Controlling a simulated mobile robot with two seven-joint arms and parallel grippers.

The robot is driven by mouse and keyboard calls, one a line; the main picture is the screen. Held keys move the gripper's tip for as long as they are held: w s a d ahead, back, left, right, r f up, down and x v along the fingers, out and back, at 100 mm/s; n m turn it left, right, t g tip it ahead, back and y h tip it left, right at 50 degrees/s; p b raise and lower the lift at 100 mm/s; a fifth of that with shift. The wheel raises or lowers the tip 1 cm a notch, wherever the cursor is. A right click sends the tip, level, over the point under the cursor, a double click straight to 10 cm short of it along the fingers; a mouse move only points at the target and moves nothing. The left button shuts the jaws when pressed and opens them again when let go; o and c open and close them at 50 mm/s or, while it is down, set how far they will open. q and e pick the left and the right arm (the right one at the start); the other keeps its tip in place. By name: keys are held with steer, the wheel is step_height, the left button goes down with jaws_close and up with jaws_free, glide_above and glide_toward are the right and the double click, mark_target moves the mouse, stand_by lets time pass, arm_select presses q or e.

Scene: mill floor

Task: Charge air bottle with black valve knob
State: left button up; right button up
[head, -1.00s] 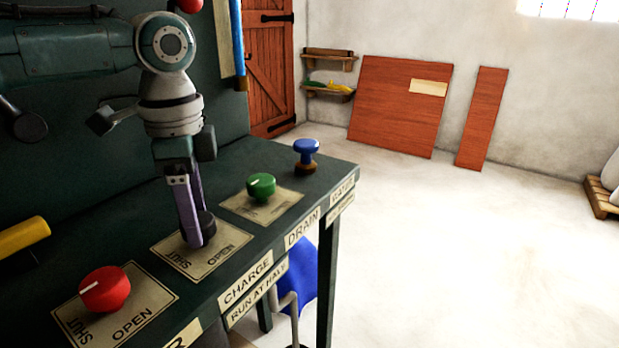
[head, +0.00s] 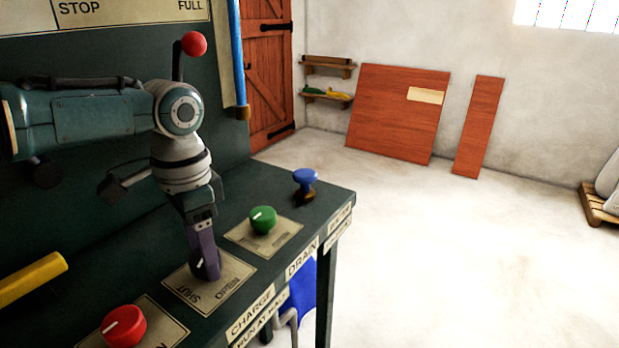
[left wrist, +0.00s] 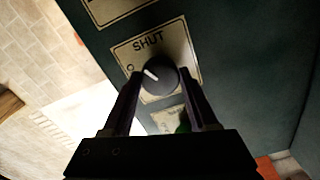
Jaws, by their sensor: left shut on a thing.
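The black valve knob (left wrist: 160,78) sits on the pale SHUT/OPEN plate (head: 236,281) above the CHARGE label (head: 250,313). In the left wrist view its white pointer slants up and left, with SHUT above it and a partly hidden letter left of it. My left gripper (head: 206,266) points down at the plate and is shut on the knob, a finger on either side. In the head view the fingers hide most of the knob. The air bottle cannot be made out for certain. My right gripper is not in view.
A red knob (head: 124,326) stands nearer on the bench, a green knob (head: 263,219) and a blue handwheel (head: 305,179) farther along. A yellow bar (head: 30,280) lies at left. A red ball-topped lever (head: 194,44) stands behind my arm.

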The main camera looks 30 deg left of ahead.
arm_select(q)
steer(key=n+p, duration=0.2)
steer(key=shift+r+n, duration=0.15)
steer(key=shift+n, duration=0.25)
steer(key=n+p, duration=0.1)
steer(key=n, duration=0.1)
steer(key=shift+n, duration=0.4)
steer(key=n+p, duration=0.1)
steer(key=n, duration=0.2)
steer(key=shift+n+p, duration=0.4)
steer(key=shift+n, duration=0.8)
steer(key=o, duration=1.4)
